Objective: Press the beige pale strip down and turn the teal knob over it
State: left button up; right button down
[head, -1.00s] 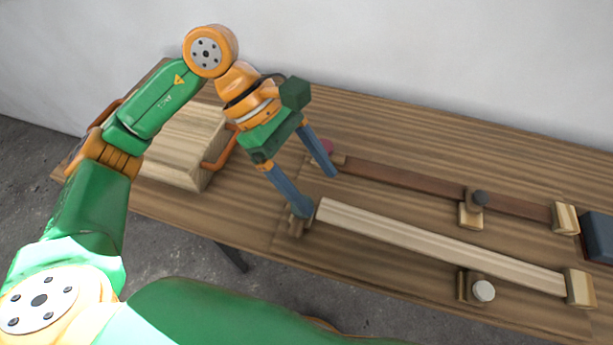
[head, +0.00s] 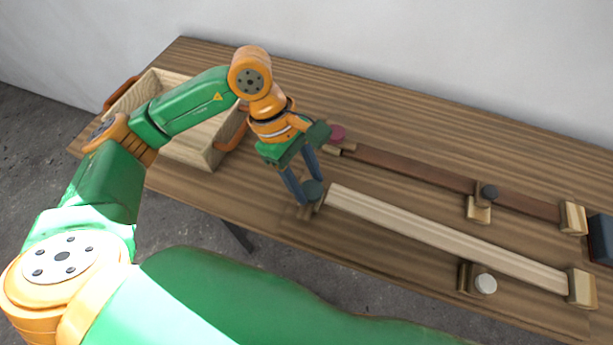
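The beige pale strip (head: 440,235) lies long on the table, running from the centre to a wooden block at lower right. The teal knob (head: 314,191) stands on a small wooden mount at the strip's left end. My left gripper (head: 308,190) points down at this knob, one finger on each side. Its fingers are close together and appear closed on the knob; the contact is partly hidden. The strip's left end lies just right of the knob. My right gripper is out of view.
A darker brown strip (head: 420,169) lies behind, with a red knob (head: 337,132) and a dark grey knob (head: 489,191). A white knob (head: 485,284) stands in front of the pale strip. An open wooden box (head: 208,158) is at left, a dark blue block (head: 600,238) at right.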

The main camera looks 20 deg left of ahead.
pick_arm(q)
grip_shut()
jog(key=shift+f+n+t+b, duration=0.4)
jog(key=shift+n+b, duration=0.4)
jog(key=shift+b, duration=0.45)
jog(key=shift+s+r+n, duration=0.15)
jog(key=shift+n, duration=0.25)
jog(key=shift+r, duration=0.25)
jog(key=o, duration=0.9)
grip_release()
jog(key=shift+c, duration=0.2)
jog(key=shift+r, duration=0.1)
